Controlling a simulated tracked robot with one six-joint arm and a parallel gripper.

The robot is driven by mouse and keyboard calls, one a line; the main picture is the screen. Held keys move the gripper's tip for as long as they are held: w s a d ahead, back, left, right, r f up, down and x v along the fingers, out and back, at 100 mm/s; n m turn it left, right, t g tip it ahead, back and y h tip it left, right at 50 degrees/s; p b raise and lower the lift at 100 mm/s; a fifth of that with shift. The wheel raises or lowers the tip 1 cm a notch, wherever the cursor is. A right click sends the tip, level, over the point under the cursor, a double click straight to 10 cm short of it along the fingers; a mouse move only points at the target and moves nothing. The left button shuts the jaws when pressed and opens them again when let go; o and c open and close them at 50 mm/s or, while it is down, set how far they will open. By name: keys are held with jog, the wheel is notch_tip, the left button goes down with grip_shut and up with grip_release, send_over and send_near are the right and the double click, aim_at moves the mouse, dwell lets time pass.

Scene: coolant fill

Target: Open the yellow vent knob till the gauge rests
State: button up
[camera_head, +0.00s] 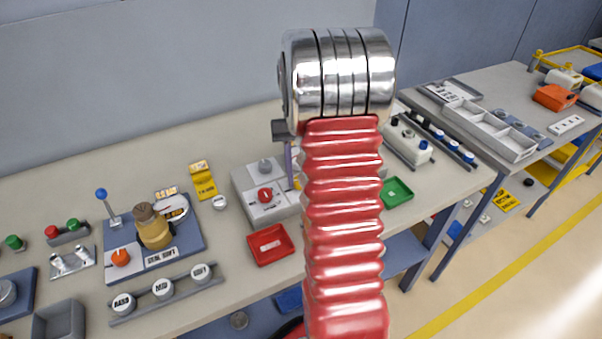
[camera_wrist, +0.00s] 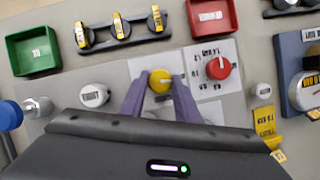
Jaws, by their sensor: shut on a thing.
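The yellow vent knob (camera_wrist: 160,82) sits on a pale plate in the wrist view, with a white mark across its top. My gripper (camera_wrist: 158,88) has its two purple fingers closed on either side of this knob. In the head view my red arm hides the knob and most of the gripper; only a sliver of a purple finger shows. A round white gauge (camera_head: 173,208) stands on a blue board at left in the head view. It is cut by the right edge of the wrist view (camera_wrist: 307,92), and its reading is too small to tell.
A red knob (camera_wrist: 218,68) is close beside the yellow one. A red tray (camera_head: 271,245) and a green tray (camera_head: 397,193) lie near the bench front. A brass-coloured part (camera_head: 154,228) and a blue-tipped lever (camera_head: 106,205) stand up at left.

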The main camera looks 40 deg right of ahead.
jog(key=shift+s+a+f, duration=0.1)
jog(key=shift+s, duration=0.05)
jog(key=o, duration=1)
jog(key=shift+o, duration=0.2)
jog(key=v, duration=1.4)
jog(key=shift+w+f, duration=0.15)
jog(key=shift+w, duration=0.05)
